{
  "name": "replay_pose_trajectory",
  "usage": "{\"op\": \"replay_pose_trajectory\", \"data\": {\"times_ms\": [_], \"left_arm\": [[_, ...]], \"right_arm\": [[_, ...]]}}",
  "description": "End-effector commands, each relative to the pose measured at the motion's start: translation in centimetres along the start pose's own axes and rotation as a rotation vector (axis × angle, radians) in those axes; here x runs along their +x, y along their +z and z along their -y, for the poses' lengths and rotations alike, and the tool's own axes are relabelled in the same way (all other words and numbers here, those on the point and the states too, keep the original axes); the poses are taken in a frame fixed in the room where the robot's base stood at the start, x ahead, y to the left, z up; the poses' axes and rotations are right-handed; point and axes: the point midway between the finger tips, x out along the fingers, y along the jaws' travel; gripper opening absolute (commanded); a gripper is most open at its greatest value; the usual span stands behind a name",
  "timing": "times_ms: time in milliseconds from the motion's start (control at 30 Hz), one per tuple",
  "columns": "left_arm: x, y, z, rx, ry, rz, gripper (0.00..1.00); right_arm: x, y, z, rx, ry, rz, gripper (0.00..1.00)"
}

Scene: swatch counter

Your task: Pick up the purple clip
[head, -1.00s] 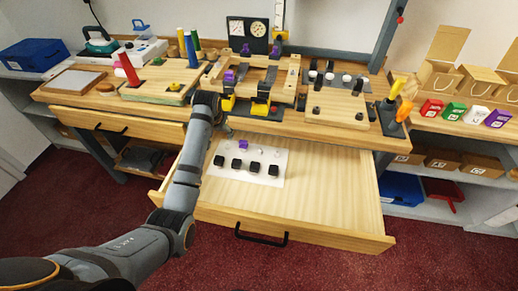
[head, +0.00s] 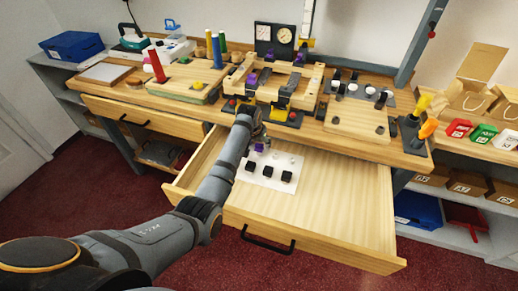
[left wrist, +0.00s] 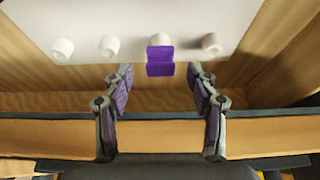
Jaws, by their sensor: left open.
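The purple clip (head: 260,147) is at the back of a white board (head: 284,187) in the open drawer. In the left wrist view the purple clip (left wrist: 160,68) sits against a white peg. My left gripper (head: 258,134) is over the back of the drawer, close to the clip and partly covering the view of it. In the left wrist view my left gripper (left wrist: 160,80) is open, its fingers on either side of the clip's line, with nothing between the pads. My right gripper is not in view.
The open drawer (head: 330,225) has bare room right of the board. Several black clips (head: 268,171) stand on the board. The workbench edge (head: 345,145) overhangs the drawer's back. A wooden fixture (head: 300,83) with other purple pieces stands above. White pegs (left wrist: 108,45) flank the clip.

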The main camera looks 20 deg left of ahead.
Motion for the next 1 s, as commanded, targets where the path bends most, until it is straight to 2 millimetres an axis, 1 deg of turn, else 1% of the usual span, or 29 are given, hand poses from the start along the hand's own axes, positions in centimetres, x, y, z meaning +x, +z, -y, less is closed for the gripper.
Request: {"op": "replay_pose_trajectory", "data": {"times_ms": [100, 167, 400, 433, 733, 1000], "left_arm": [[1.9, -0.1, 0.1, 0.0, 0.0, 0.002, 0.58], [2.5, -0.1, 0.1, 0.0, 0.0, 0.0, 0.58], [2.7, -0.1, 0.1, 0.0, 0.0, -0.001, 0.58], [2.7, -0.1, 0.1, 0.0, 0.0, -0.001, 0.57], [2.7, -0.1, 0.1, 0.0, 0.0, -0.001, 0.17], [2.7, -0.1, 0.1, 0.0, 0.0, -0.001, 0.17]], "right_arm": [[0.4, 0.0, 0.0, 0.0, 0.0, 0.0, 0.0], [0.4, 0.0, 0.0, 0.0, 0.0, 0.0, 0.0], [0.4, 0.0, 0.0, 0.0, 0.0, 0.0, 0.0], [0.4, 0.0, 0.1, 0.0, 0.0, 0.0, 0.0], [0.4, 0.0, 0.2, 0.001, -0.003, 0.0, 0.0], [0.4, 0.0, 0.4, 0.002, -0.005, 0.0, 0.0]]}}
